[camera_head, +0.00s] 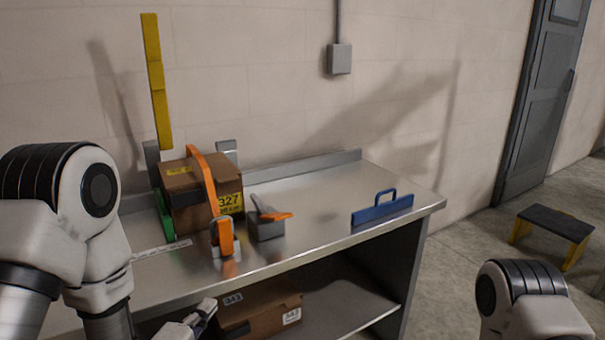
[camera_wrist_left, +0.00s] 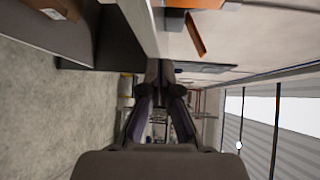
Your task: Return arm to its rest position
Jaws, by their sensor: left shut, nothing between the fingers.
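My left arm (camera_head: 75,215) comes in from the left of the head view, with its elbow raised. My left gripper (camera_head: 203,312) is low at the bottom of that view, in front of the metal bench (camera_head: 330,235) and below its top. In the left wrist view the two dark fingers (camera_wrist_left: 160,72) are together at the tips with nothing between them. Part of my right arm (camera_head: 525,300) shows at the bottom right; its gripper is out of view.
On the bench stand a cardboard box (camera_head: 185,213) under an orange strap, an orange dispenser (camera_head: 223,238), a grey orange-handled device (camera_head: 267,222) and a blue handled piece (camera_head: 383,207). Another box (camera_head: 262,310) sits on the lower shelf. A yellow-black step stool (camera_head: 553,228) stands right.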

